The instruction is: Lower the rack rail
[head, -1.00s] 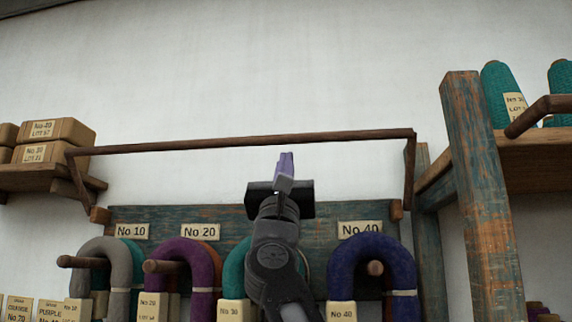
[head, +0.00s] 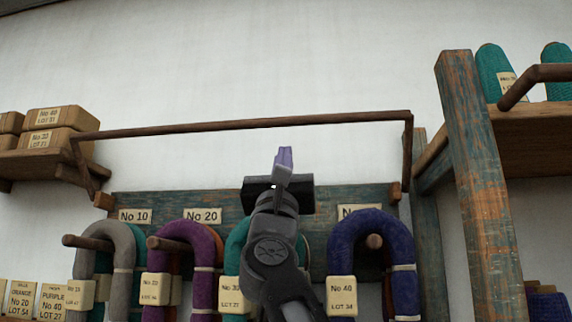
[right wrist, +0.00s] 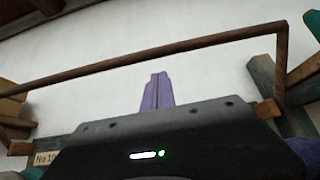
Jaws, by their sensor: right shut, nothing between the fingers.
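The rack rail (head: 240,124) is a thin dark wooden bar with a bent arm at each end, raised above the blue-green peg board (head: 262,207). It also crosses the right wrist view (right wrist: 150,57). My right gripper (head: 284,158) points up in the middle of the head view, with its purple fingers shut and empty. In the head view the fingertips show a little below the rail, with a gap between. In the right wrist view the purple fingers (right wrist: 157,92) also end below the rail. My left gripper is not in view.
Grey (head: 118,255), purple (head: 203,255), teal and dark blue (head: 372,255) yarn hanks hang from pegs below. A worn wooden post (head: 478,180) and shelf with teal cones (head: 494,70) stand right. Boxes (head: 56,118) sit on a left shelf. The wall above is clear.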

